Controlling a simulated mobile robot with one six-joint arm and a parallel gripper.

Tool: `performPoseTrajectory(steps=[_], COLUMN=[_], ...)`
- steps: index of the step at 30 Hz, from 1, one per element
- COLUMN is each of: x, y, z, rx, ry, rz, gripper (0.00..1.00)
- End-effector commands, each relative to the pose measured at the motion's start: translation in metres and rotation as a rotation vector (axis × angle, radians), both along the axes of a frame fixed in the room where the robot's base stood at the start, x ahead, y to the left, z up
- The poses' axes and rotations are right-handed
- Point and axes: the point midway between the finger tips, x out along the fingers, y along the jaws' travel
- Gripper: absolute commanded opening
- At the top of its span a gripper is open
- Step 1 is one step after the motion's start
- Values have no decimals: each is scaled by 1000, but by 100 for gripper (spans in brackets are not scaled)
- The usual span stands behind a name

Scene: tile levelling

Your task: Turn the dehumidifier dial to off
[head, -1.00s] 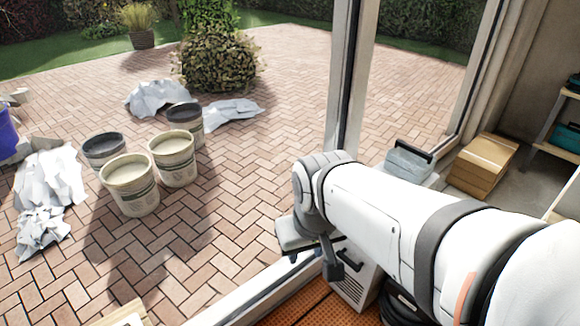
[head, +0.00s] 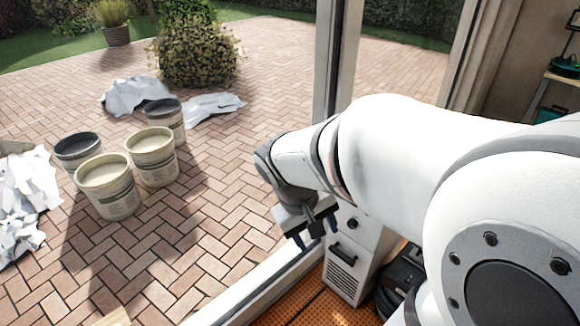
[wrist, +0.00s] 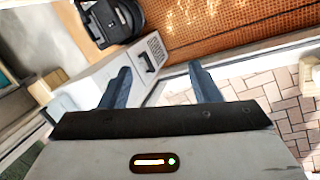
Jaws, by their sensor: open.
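The dehumidifier is a white box (head: 372,243) with a dark handle and a slotted grille, standing just inside the door frame in the head view. A small dark round knob (head: 352,223), which looks like its dial, sits high on its front. My gripper (head: 316,230) is open and empty, to the left of the knob and apart from it. In the wrist view the two blue-grey fingers (wrist: 163,78) are spread, with the dehumidifier (wrist: 105,73) partly behind the left finger. I cannot make out the dial there, nor which way it points.
A black case-like object (wrist: 108,18) lies beside the dehumidifier on an orange perforated mat (head: 318,300). The door frame (head: 338,60) rises close behind my arm. Several buckets (head: 108,185) and crumpled sheets (head: 30,185) are on the brick paving outside, where there is much free room.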

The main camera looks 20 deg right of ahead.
Motion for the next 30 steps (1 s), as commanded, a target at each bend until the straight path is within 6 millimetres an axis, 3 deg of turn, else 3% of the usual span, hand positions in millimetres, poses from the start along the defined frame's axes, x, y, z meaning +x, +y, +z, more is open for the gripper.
performPoseTrajectory(steps=[1,8,15,19,24,27,30], x=[7,48,111,151,197,215,227], y=[-18,-97,-164,-189,-204,-207,-206], z=[-35,-109,-196,-254,-329,-362,-384], rx=[-75,-437,-802,-979,-1154,-1216,-1252], ry=[68,281,404,417,378,343,313], rz=[2,56,197,312,470,547,598], gripper=[57,57,57,57,57,57,57])
